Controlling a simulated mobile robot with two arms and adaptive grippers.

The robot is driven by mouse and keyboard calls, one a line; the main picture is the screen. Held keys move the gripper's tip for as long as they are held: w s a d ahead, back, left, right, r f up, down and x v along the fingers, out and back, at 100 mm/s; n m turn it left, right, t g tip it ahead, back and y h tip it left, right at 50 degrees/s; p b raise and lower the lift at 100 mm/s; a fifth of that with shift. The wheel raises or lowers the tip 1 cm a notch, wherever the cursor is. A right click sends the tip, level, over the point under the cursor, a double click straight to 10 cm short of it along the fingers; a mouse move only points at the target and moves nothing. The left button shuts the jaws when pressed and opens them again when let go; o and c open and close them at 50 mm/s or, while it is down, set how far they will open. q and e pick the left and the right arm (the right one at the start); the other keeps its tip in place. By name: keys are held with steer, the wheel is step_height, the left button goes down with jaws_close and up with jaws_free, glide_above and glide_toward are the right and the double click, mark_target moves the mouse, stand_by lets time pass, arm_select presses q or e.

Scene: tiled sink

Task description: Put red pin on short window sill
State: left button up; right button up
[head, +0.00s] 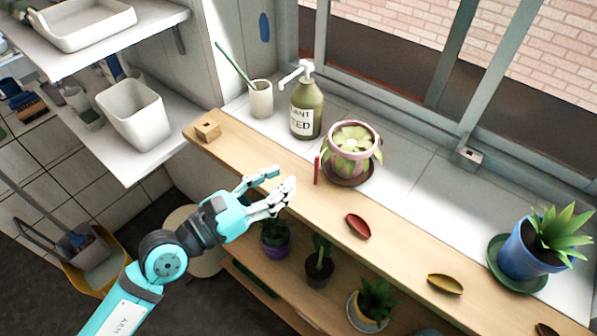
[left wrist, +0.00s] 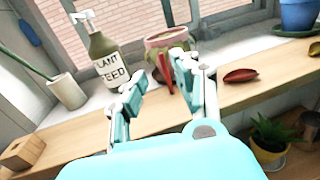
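A small red pin (head: 317,171) stands upright near the back edge of the wooden sill (head: 400,250), close to the pink pot's saucer. It also shows in the left wrist view (left wrist: 164,69), between my fingertips but beyond them. My left gripper (head: 278,182) is open and empty, to the left of the pin and apart from it, over the sill's front side. The wrist view shows its two fingers (left wrist: 157,82) spread toward the pin. My right gripper is in neither view.
A pink pot (head: 352,155), a plant feed bottle (head: 306,108) and a white cup (head: 261,100) stand behind on the white tiles. A wooden block (head: 207,131), a dark red pod (head: 358,226) and a yellow pod (head: 445,284) lie on the wood. Potted plants (head: 320,265) sit below.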

arm_select(q)
steer(key=shift+b+v, duration=0.6)
steer(key=shift+v, duration=1.4)
